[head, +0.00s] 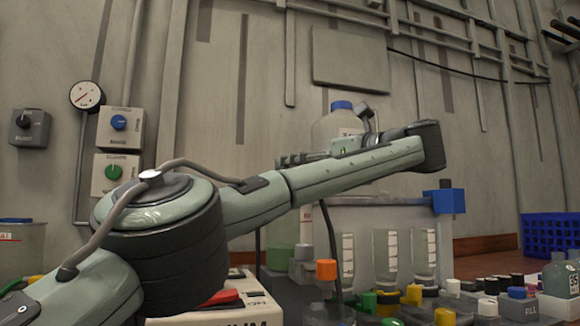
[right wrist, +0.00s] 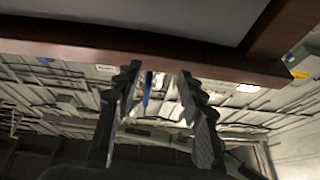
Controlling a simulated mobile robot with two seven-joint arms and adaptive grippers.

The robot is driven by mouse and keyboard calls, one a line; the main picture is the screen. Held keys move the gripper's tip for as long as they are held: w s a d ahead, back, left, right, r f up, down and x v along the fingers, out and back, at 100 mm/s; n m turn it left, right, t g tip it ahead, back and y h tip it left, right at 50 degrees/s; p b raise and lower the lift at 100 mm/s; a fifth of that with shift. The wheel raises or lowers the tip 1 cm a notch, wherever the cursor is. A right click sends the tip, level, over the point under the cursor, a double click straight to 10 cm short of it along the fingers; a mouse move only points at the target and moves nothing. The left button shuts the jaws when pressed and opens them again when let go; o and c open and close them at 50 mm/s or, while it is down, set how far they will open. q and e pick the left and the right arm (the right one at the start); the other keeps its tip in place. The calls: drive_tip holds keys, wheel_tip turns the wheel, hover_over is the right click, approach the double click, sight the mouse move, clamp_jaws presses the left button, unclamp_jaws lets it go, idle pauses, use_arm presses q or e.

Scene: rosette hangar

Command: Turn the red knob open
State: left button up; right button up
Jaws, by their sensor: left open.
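I cannot make out a red knob for certain in either view. A red part (head: 220,297) shows at the lower left of the head view, on a white box partly hidden behind my left arm. My left gripper (head: 290,158) is small and dark in the head view, folded back above my forearm in front of the wall. It is open, and I see nothing in it. My right gripper (right wrist: 158,78) shows in the right wrist view with its two dark fingers apart and nothing between them. It is not in the head view.
On the wall are a gauge (head: 87,96), a blue knob (head: 118,122), a green knob (head: 113,172) and a black knob (head: 27,120). Bottles and several coloured caps crowd the lower right. A blue crate (head: 550,235) stands far right. A brown edge (right wrist: 70,52) crosses the right wrist view.

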use_arm(q)
drive_tip(key=shift+v, duration=2.35)
